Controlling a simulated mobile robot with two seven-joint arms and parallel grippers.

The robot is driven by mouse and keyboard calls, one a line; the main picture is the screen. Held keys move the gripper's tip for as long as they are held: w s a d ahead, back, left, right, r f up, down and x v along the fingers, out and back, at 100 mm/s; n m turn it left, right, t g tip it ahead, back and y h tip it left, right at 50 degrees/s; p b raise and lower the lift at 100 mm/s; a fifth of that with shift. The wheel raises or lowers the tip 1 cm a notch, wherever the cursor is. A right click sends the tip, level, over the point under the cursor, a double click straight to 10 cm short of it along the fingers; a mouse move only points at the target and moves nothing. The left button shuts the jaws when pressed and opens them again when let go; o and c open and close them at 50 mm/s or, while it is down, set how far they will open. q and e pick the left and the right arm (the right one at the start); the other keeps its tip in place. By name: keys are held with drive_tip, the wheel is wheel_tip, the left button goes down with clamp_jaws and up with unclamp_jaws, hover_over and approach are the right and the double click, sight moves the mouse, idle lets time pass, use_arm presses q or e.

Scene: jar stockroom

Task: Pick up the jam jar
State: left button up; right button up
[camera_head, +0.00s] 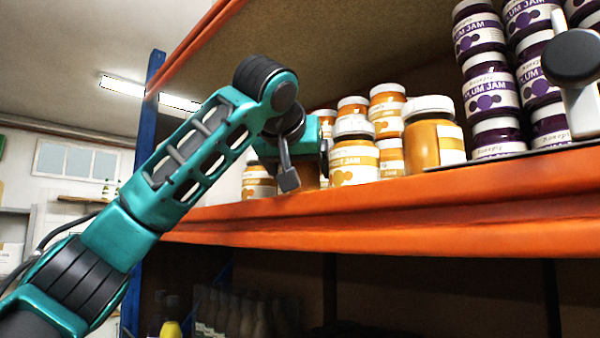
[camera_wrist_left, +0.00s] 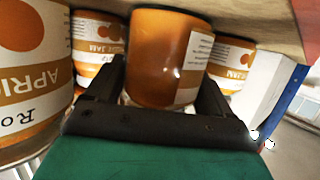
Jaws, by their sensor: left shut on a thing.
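My left gripper (camera_head: 305,155) reaches in from the left to the orange shelf and is shut on an apricot jam jar (camera_head: 307,178), mostly hidden behind the arm and fingers. In the left wrist view, the gripper (camera_wrist_left: 155,100) has its dark fingers on either side of that amber jar (camera_wrist_left: 163,55), whose white label faces right. The picture there is turned over, with label text upside down. I cannot tell whether the jar touches the shelf.
Several apricot jars (camera_head: 353,155) stand close to the right of my gripper, one larger jar (camera_head: 425,145) beyond them. Stacked plum jam jars (camera_head: 490,90) fill the right. A blue upright (camera_head: 148,120) stands at the left. Bottles (camera_head: 235,312) sit on the dark level below.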

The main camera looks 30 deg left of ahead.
use_arm(q)
drive_tip(key=shift+r, duration=0.1)
drive_tip(key=c, duration=0.5)
drive_tip(key=shift+r, duration=0.1)
drive_tip(key=shift+r, duration=4.85)
